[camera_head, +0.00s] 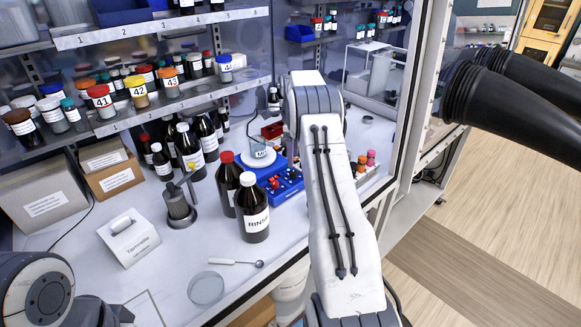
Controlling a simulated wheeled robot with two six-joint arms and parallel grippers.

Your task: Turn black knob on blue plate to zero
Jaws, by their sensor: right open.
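A blue plate-like device (248,165) with a round white top stands on the bench in the middle of the view, just left of my right arm. A black knob cannot be made out on it; its front is partly covered by a blue rack. My right arm reaches up from the bottom over the bench edge. My right gripper is largely hidden by its own arm, and it is open; nothing is seen held. Only part of my left arm shows in the bottom left corner, and its gripper is not in view.
A blue rack (287,188) with small coloured pieces, a bottle marked RINSE (253,213) and a red-capped bottle (228,183) stand close in front. A white box (130,240), a spoon (236,262) and a glass dish (206,289) lie nearer. Shelves of jars stand behind. Black gloves (515,90) project at right.

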